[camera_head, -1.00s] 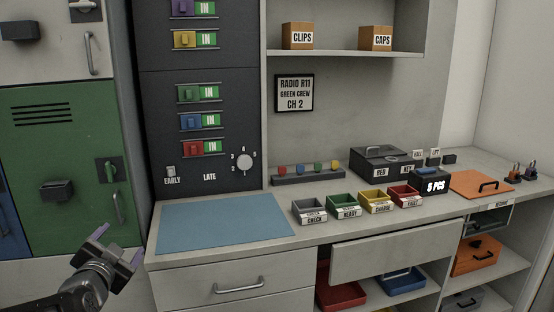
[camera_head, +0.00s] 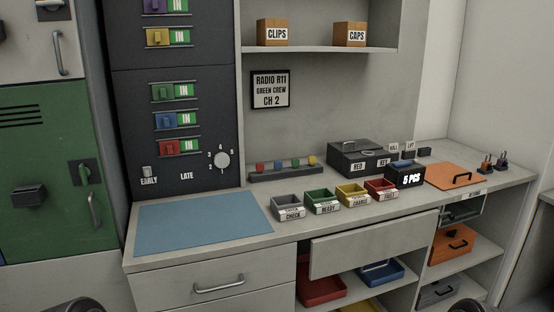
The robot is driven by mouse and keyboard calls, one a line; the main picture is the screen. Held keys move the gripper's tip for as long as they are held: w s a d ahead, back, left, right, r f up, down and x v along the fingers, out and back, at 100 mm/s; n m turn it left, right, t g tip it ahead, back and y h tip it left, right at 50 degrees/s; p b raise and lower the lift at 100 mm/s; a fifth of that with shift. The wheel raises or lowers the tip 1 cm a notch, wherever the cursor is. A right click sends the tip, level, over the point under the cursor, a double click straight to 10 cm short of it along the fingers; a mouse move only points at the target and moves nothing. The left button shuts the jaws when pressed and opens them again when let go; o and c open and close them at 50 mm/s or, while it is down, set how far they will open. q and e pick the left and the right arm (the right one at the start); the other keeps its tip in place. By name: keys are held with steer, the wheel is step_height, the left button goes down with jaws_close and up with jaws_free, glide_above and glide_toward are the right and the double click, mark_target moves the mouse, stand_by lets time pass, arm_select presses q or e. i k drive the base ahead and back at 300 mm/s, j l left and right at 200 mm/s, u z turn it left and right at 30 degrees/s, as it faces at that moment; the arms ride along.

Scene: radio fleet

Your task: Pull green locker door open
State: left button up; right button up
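The green locker door (camera_head: 45,150) stands at the left of the head view and looks closed. Its vent slots are near the top and a dark box-shaped fitting (camera_head: 28,195) is on its face. A dark latch plate with a green part (camera_head: 86,171) is near its right edge, with a grey pull handle (camera_head: 94,209) below it. Neither gripper shows. Only dark rounded parts of my arms appear at the bottom edge, well below the door.
A worktop with a blue mat (camera_head: 200,218) stands right of the locker, its drawer (camera_head: 218,285) below. A wider drawer front (camera_head: 372,244) sticks out at centre right. Small labelled bins (camera_head: 288,208) stand on the worktop. A dark switch panel (camera_head: 125,108) rises between locker and shelf.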

mark_target(47, 130)
steer(key=u, duration=1.35)
